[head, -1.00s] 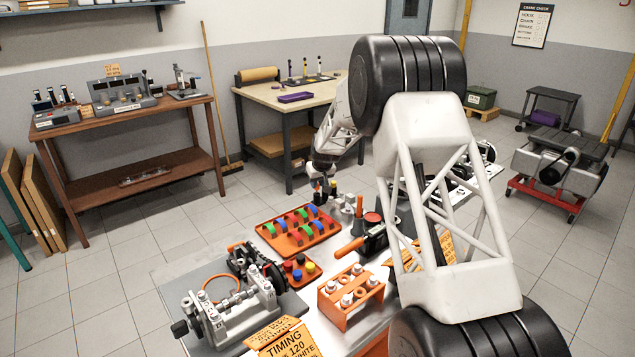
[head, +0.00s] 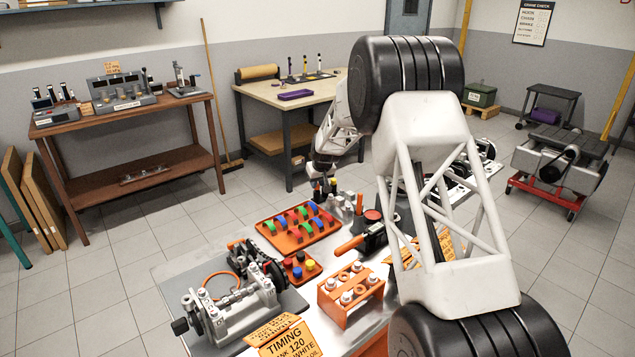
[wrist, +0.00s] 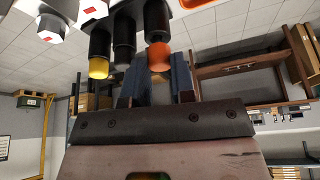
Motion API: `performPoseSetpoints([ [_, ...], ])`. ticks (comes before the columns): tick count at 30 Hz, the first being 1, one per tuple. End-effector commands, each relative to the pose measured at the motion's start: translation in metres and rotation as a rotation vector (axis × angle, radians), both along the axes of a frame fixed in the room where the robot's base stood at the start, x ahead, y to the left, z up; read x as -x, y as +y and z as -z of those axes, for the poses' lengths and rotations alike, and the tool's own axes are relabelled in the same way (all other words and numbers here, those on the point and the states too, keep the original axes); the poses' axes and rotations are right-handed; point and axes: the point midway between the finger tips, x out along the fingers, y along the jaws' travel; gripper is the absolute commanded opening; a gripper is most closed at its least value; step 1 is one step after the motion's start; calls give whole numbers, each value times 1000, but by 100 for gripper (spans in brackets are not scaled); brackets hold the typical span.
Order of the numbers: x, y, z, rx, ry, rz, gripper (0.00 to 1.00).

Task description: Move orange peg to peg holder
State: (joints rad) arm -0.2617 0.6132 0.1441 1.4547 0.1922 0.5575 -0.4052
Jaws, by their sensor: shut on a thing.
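My gripper (wrist: 155,85) has its two blue-grey fingers closed around a slim grey part just below an orange round end, which I take as the orange peg (wrist: 160,57). A black cylinder sits directly beyond the orange end. In the head view my gripper (head: 323,172) is small, at the far end of the bench, over a cluster of black pieces with coloured ends. A similar black piece with a yellow end (wrist: 98,68) is beside the peg, apart from the fingers. I cannot tell for certain which rack is the peg holder.
An orange tray (head: 283,245) of red, green and blue parts lies nearer on the bench. A small orange block (head: 314,268) has red, blue and yellow pegs. An orange stand (head: 331,309) holds white-topped parts. My arm hides the bench's right side.

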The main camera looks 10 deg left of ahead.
Motion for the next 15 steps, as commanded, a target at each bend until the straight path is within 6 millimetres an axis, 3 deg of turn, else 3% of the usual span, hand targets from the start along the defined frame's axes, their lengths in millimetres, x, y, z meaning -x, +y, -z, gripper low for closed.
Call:
performPoseSetpoints([
  [15,0,0,6,0,0,0,0],
])
